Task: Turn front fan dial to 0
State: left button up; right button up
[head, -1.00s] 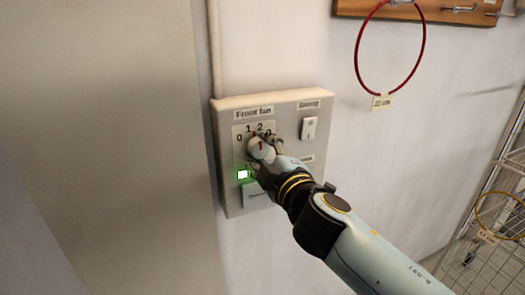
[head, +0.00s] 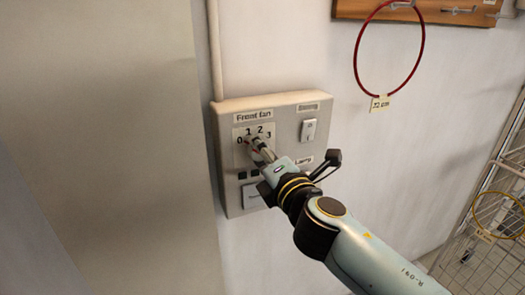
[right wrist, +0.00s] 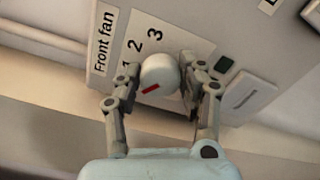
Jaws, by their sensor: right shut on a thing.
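The front fan dial (right wrist: 160,72) is a round pale knob with a red mark, on the grey wall panel (head: 235,200) under the "Front fan" label (head: 254,115). The numbers 0 to 3 run in an arc around it in the head view. In the right wrist view the red mark points to the lower left, toward the 0 side; the left finger hides the 0 there. My right gripper (head: 262,150) is shut on the dial, one finger on each side of it. My left gripper is not in view.
A white rocker switch (head: 308,130) is at the panel's upper right.

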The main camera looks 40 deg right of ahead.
jog(key=shift+f+n, duration=0.2)
jog(key=shift+n, duration=0.5)
jog(key=o, duration=1.2)
jog(key=shift+r, duration=0.15)
jog(key=v, duration=1.2)
